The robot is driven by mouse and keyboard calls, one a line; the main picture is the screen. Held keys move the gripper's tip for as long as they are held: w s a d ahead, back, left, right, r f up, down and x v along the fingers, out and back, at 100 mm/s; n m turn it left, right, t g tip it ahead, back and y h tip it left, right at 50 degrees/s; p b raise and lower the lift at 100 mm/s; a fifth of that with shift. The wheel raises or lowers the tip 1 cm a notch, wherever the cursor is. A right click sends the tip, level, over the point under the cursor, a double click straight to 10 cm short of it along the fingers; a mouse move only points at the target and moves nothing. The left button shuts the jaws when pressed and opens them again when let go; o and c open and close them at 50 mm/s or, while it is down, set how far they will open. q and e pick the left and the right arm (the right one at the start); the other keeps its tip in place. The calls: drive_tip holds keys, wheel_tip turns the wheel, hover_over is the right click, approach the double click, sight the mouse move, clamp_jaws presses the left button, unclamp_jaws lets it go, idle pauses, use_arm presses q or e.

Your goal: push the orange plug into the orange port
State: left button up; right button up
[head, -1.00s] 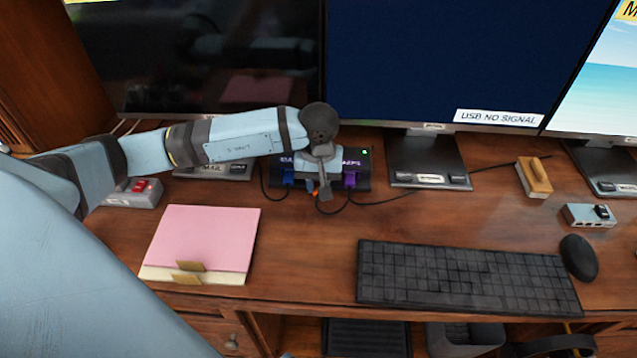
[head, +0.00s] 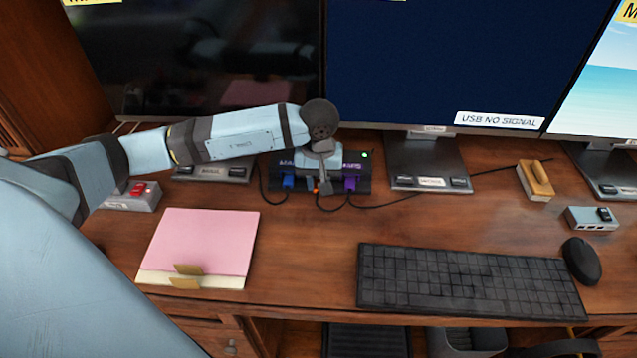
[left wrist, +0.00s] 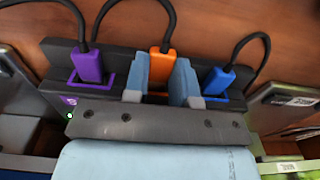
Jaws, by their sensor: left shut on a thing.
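The orange plug (left wrist: 161,66) is between the two light-blue fingers of my left gripper (left wrist: 163,78), which is shut on it. A cable rises from the plug's back. In the head view, only a small bit of the orange plug (head: 316,190) shows beside my left gripper (head: 323,184). The plug's front end points at the dark dock (left wrist: 110,57), between a purple plug and a blue plug. The orange port is hidden by the fingers and gripper body, so I cannot tell how deep the plug sits. My right gripper is not in view.
The purple plug (left wrist: 86,66) and blue plug (left wrist: 218,80) sit in the dock close to either side of my fingers. Monitor stands flank the dock, including one on the right (head: 425,160). A keyboard (head: 470,280) and pink folder (head: 205,240) lie in front.

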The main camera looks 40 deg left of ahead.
sight(319, 181)
use_arm(q)
drive_tip(key=shift+w+a+b, duration=0.3)
drive_tip(key=shift+w, duration=0.1)
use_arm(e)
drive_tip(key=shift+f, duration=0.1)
use_arm(q)
drive_tip(key=o, duration=1)
drive_tip(key=shift+r, duration=0.3)
wheel_tip(319, 181, up, 13)
drive_tip(key=shift+r+p, duration=0.15)
drive_tip(key=shift+p, duration=0.85)
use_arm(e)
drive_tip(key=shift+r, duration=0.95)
use_arm(q)
drive_tip(key=shift+s, duration=0.1)
